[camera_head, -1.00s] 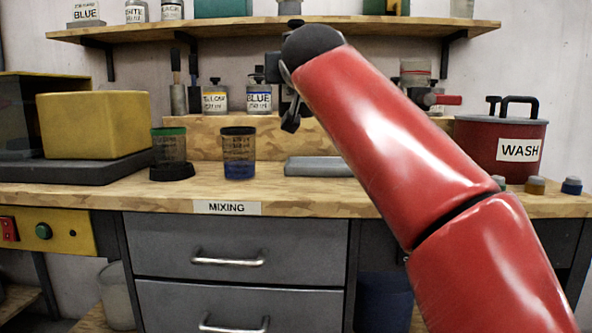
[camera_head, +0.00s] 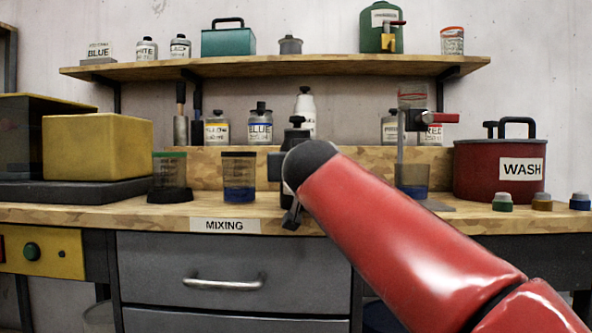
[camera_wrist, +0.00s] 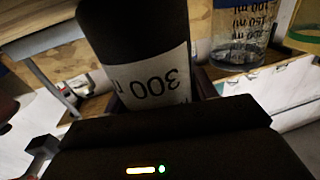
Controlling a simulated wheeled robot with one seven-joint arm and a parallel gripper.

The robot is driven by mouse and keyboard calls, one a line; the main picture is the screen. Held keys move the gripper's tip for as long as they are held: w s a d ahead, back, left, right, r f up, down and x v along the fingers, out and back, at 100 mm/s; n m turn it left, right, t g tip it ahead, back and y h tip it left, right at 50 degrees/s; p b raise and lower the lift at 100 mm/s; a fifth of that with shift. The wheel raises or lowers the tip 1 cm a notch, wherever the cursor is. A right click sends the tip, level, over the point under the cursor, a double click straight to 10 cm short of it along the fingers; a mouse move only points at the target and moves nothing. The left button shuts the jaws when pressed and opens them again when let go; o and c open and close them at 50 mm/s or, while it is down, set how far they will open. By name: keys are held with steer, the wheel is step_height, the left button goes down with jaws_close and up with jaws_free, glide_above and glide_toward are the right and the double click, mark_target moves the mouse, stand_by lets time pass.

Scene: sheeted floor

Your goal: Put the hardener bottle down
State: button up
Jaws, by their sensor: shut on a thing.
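The bottle in my gripper is dark, with a white label reading 300, in the wrist view (camera_wrist: 150,75). I take it to be the hardener bottle. In the head view its dark top (camera_head: 296,135) rises behind my red arm. My gripper (camera_head: 288,190) is shut on the bottle at the front of the mixing bench (camera_head: 120,212), right of the blue-filled cup (camera_head: 239,180). My arm hides most of the bottle and its base, so I cannot tell whether it touches the bench.
A green-rimmed cup (camera_head: 169,178) stands left of the blue-filled cup. A dispenser stand (camera_head: 408,180) and a red WASH pot (camera_head: 480,172) are to the right. Small capped jars (camera_head: 502,201) line the right front. Bottles and tins stand along the back and on the shelf (camera_head: 350,67).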

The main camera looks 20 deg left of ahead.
steer(key=shift+r, duration=0.1)
steer(key=o, duration=1.3)
steer(key=shift+f, duration=0.2)
steer(key=shift+r, duration=0.25)
steer(key=b+v, duration=0.1)
steer(key=v, duration=1.1)
steer(key=shift+f+b, duration=0.1)
steer(key=shift+b, duration=0.25)
